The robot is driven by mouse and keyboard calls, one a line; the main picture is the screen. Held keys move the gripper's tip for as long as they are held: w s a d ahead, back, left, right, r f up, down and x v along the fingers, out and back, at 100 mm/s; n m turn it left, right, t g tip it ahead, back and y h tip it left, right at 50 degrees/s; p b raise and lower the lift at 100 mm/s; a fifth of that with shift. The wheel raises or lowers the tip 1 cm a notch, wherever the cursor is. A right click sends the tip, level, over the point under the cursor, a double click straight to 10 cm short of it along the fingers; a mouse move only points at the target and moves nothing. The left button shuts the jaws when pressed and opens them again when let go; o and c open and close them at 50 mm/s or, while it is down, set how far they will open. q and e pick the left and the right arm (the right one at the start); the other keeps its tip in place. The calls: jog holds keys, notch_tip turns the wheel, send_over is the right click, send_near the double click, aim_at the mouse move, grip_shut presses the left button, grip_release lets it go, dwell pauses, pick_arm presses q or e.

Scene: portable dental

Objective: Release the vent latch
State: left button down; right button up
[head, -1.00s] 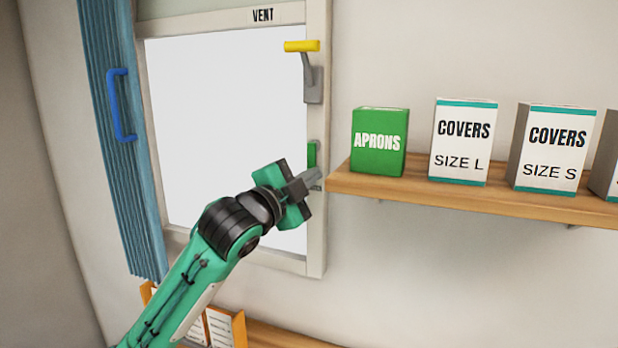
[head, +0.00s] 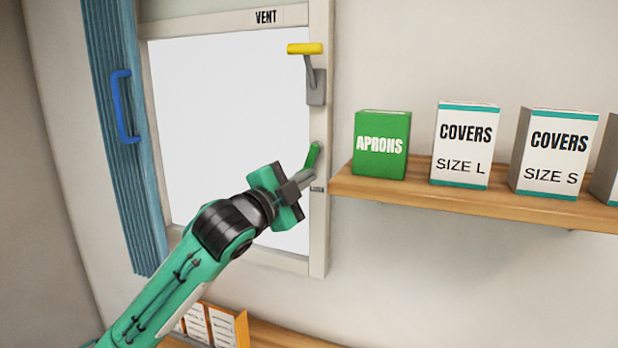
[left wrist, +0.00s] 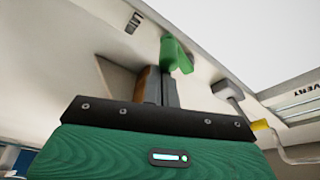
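The vent (head: 225,130) is a pale framed window on the wall, marked VENT. A small green latch lever (head: 313,155) sits on its right frame post and leans, its top tilted to the right. In the left wrist view the green lever (left wrist: 176,54) is just beyond my fingertips, touching or nearly so. My left gripper (head: 308,178) is at the post, just below the lever. Its fingers (left wrist: 158,80) look close together, with nothing visible between them. The lever's lower end is partly hidden by the fingers in the head view. My right gripper is not in view.
A yellow-gripped handle (head: 305,48) on a grey mount is higher on the same post. A wooden shelf (head: 400,190) with a green APRONS box (head: 382,147) and COVERS boxes is close on the right. A blue curtain (head: 130,180) hangs left. Orange-edged holders (head: 240,330) are below.

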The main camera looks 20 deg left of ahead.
aim_at(306, 163)
pick_arm(q)
jog(key=shift+w+a+r+p, duration=0.1)
jog(key=shift+a+r+p, duration=0.1)
jog(key=shift+a+p, duration=0.35)
jog(key=shift+a+r+p, duration=0.2)
jog(key=shift+a+p, duration=0.15)
jog(key=shift+a, duration=0.35)
jog(key=shift+a+r, duration=0.15)
jog(key=shift+p, duration=0.3)
